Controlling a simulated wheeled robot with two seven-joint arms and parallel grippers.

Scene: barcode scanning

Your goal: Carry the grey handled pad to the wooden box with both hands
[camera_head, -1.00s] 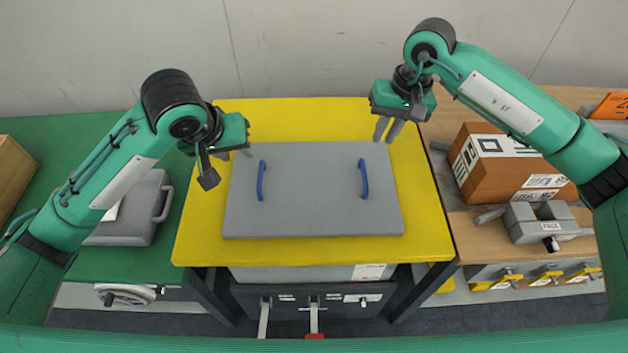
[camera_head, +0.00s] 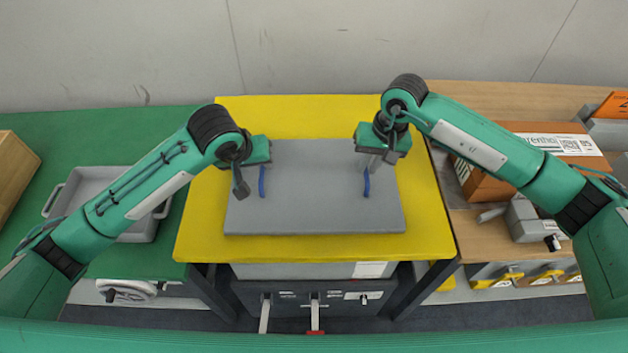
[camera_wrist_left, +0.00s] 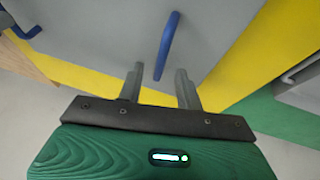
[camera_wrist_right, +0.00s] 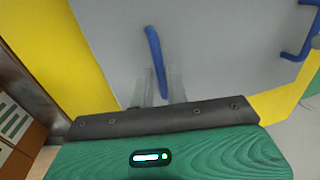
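The grey pad (camera_head: 310,215) lies flat on the yellow tabletop (camera_head: 320,247), with a blue handle near each side. My left gripper (camera_head: 250,176) is close above the left handle (camera_head: 262,181). In the left wrist view its fingers (camera_wrist_left: 160,88) are apart, with the blue handle (camera_wrist_left: 167,45) ahead of the gap and nothing held. My right gripper (camera_head: 376,163) is at the right handle (camera_head: 366,183). In the right wrist view the handle (camera_wrist_right: 154,45) runs between its close-set fingers (camera_wrist_right: 162,88); contact is unclear. A wooden box (camera_head: 14,172) stands at the far left, partly cut off.
A grey tray with handles (camera_head: 82,187) sits on the green table (camera_head: 60,140) at left, partly behind my left arm. A brown labelled box (camera_head: 480,185) and a grey device (camera_head: 525,222) are on the right wooden table. Yellow surface surrounds the pad.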

